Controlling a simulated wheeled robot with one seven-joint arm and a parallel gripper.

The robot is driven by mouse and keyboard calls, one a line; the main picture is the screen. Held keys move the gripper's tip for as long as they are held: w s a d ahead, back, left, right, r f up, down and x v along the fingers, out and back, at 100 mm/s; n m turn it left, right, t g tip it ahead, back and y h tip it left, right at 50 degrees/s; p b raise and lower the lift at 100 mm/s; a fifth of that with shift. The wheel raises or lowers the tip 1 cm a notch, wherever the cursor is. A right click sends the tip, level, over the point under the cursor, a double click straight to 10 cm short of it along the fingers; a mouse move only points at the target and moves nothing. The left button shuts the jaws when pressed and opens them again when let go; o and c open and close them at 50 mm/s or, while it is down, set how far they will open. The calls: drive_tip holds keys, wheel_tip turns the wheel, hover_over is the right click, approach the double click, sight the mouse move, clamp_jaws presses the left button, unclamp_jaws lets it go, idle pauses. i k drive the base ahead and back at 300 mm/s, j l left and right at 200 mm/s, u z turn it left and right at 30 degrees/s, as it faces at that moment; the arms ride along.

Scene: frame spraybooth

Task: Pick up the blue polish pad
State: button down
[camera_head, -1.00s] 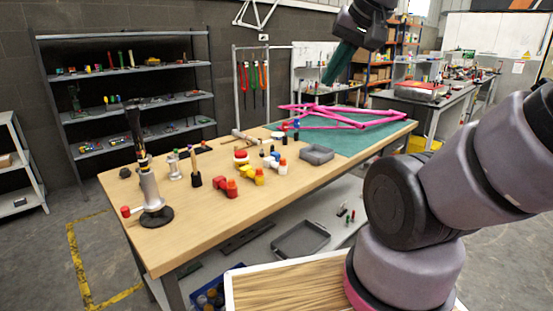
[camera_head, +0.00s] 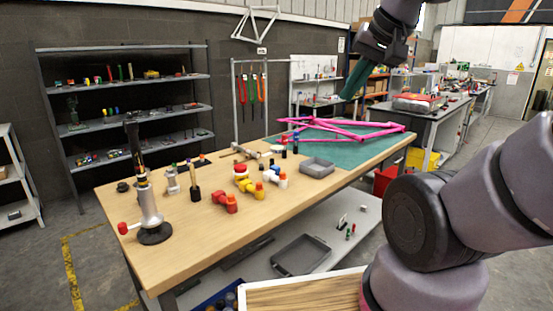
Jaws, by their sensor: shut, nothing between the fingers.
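My gripper (camera_head: 348,95) hangs at the top right, above the far part of the workbench, with its long teal fingers together and pointing down. Nothing shows between them. I cannot single out the blue polish pad for certain. A small blue thing (camera_head: 271,163) sits among the coloured parts in the middle of the wooden bench top (camera_head: 215,243). It is too small to tell whether it is the pad. My gripper is well above and to the right of it, touching nothing.
A pink bike frame (camera_head: 340,128) lies on a green mat (camera_head: 348,152) at the bench's far end.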

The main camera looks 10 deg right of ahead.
sight(276, 168)
drive_tip(key=i+l, duration=0.4)
drive_tip(key=i, duration=0.2)
drive_tip(key=i+l, duration=0.35)
drive_tip(key=i, duration=0.2)
